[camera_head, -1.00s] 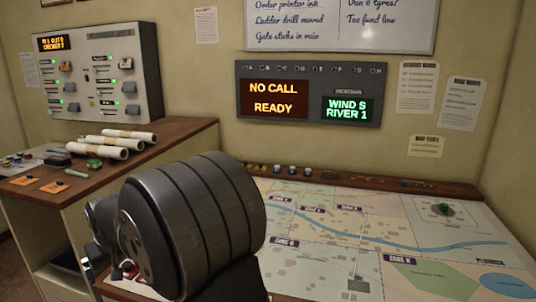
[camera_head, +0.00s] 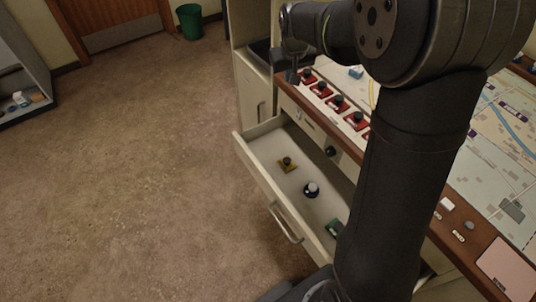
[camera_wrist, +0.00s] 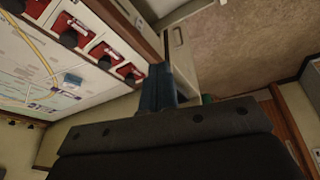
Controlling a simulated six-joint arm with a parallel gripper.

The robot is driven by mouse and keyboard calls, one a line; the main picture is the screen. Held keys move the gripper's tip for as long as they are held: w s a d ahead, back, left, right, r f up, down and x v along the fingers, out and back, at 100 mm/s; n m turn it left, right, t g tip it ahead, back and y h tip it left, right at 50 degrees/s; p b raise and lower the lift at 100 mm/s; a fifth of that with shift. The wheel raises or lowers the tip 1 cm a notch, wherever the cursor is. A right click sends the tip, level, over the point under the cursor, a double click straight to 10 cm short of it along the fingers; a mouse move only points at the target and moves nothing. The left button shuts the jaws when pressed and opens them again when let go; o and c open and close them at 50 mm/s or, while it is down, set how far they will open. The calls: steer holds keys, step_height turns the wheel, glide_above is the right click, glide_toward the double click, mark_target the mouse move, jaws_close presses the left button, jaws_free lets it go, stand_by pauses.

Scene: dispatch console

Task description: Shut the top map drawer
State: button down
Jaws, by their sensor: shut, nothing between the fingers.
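The top map drawer (camera_head: 256,163) is pulled out from the console front in the head view. Its metal handle (camera_head: 285,224) is on the front panel, facing the carpet. Inside lie a yellow piece with a black knob (camera_head: 287,164), a round dark-and-white piece (camera_head: 311,189) and a green piece (camera_head: 334,228). My arm hides the drawer's near right end. My gripper (camera_head: 293,77) is shut and empty, above the console's left front corner and beyond the drawer's far end. In the wrist view its closed fingers (camera_wrist: 157,88) point past the console edge; I cannot make out the drawer there.
Several red switches with black knobs (camera_head: 338,103) line the console's front edge, close to my gripper. A cream cabinet (camera_head: 251,88) stands at the drawer's far end. The carpet (camera_head: 140,170) left of the drawer is clear. A green bin (camera_head: 189,22) is far back.

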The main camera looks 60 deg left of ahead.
steer(key=s+d+f+n+t+h, duration=0.3)
steer(key=s+f+n+t, duration=0.4)
steer(key=s+f+n, duration=1.7)
steer(key=m, duration=0.2)
glide_toward(259, 171)
steer(key=x, duration=0.5)
steer(key=shift+s+a+f, duration=0.1)
steer(key=shift+a+f, duration=0.05)
steer(key=shift+f, duration=0.35)
steer(key=shift+w, duration=0.35)
steer(key=w, duration=2)
